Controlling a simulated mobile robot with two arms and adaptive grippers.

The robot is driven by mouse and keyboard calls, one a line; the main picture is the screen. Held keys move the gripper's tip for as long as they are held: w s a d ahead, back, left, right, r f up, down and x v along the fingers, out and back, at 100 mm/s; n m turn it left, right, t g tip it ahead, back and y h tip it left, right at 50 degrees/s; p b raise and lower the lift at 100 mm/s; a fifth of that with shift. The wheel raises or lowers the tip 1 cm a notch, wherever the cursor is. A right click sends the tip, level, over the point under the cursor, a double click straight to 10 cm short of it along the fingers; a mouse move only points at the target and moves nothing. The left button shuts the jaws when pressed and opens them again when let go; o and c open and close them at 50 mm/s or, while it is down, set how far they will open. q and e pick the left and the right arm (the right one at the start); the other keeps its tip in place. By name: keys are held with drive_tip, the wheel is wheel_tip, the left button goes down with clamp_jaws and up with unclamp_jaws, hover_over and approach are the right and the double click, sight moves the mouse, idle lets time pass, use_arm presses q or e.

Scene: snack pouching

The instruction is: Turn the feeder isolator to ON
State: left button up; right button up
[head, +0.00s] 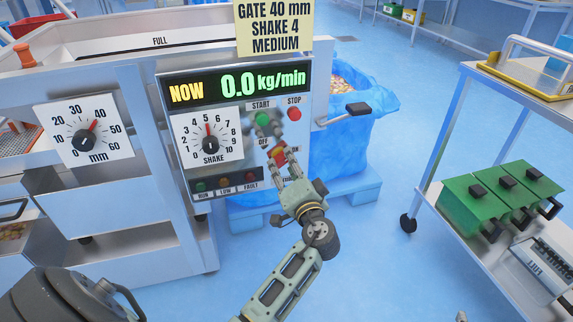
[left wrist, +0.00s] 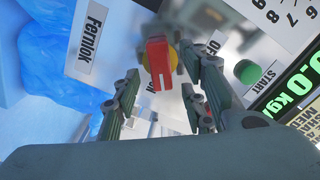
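The feeder isolator is a red handle on a yellow disc, on the control panel's lower right in the head view (head: 278,154). It also shows in the left wrist view (left wrist: 158,62). There its white mark is at the handle's lower end, beside the partly hidden ON lettering; the OFF lettering is to the right. My left gripper (head: 283,168) is in front of the isolator. In the left wrist view my left gripper (left wrist: 164,92) is open, with fingers on both sides of the handle and visible gaps. My right gripper is not recognisable in view.
The green START button (head: 262,119) and red STOP button (head: 294,113) are just above the isolator. The display (head: 240,83) reads 0.0 kg/min. A black-ended lever (head: 357,110) juts out at the panel's right. A cart with green boxes (head: 487,205) stands right; floor between is clear.

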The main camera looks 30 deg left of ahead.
use_arm(q)
drive_tip(key=v, duration=1)
drive_tip(key=shift+s+d, duration=0.2)
drive_tip(key=shift+s, duration=0.1)
